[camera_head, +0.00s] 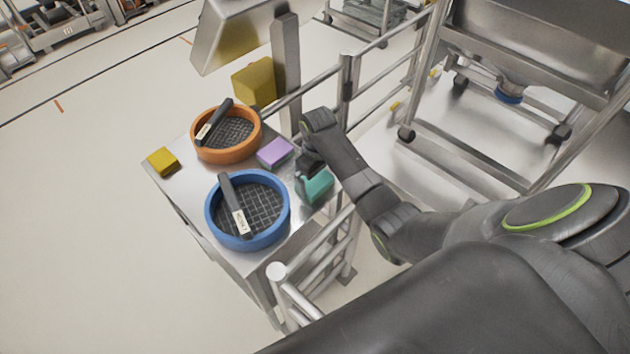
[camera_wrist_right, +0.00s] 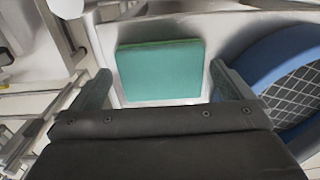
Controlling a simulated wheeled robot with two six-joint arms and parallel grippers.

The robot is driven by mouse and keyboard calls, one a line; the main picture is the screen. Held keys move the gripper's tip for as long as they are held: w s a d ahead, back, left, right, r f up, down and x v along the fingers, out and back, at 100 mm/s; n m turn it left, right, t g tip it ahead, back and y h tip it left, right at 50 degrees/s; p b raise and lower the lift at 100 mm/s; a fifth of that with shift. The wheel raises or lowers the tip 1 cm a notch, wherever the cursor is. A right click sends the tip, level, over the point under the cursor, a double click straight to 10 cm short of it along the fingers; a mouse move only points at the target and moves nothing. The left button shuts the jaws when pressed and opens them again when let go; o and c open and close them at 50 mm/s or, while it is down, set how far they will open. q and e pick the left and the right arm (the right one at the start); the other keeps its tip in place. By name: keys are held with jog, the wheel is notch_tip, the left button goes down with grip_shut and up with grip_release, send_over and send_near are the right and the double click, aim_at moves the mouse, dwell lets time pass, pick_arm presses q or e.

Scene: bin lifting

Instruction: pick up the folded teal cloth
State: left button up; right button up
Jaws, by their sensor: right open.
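The folded teal cloth (camera_head: 318,187) lies on the right edge of the small metal table, beside the blue-rimmed sieve. My right gripper (camera_head: 308,172) is at the cloth and hides part of it in the head view. In the right wrist view the teal cloth (camera_wrist_right: 160,70) lies flat ahead of my right gripper (camera_wrist_right: 160,85), between the lines of its two spread fingers. The fingers are open and nothing is held between them. I cannot tell the exact gap between the fingertips and the cloth. My left gripper is not in view.
The metal table (camera_head: 182,186) also bears a blue sieve (camera_head: 210,222) and an orange sieve (camera_head: 240,155), each with a dark-handled tool, a lilac cloth (camera_head: 275,152) and a yellow cloth (camera_head: 163,161). A metal railing (camera_head: 350,85) runs close along the table's right side.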

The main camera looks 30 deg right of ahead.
aim_at(317, 182)
jog(key=shift+a+f, duration=0.1)
jog(key=shift+f, duration=0.45)
jog(key=c, duration=0.7)
jog(key=shift+r, duration=0.1)
notch_tip(317, 182, up, 10)
jog(key=shift+b, duration=0.3)
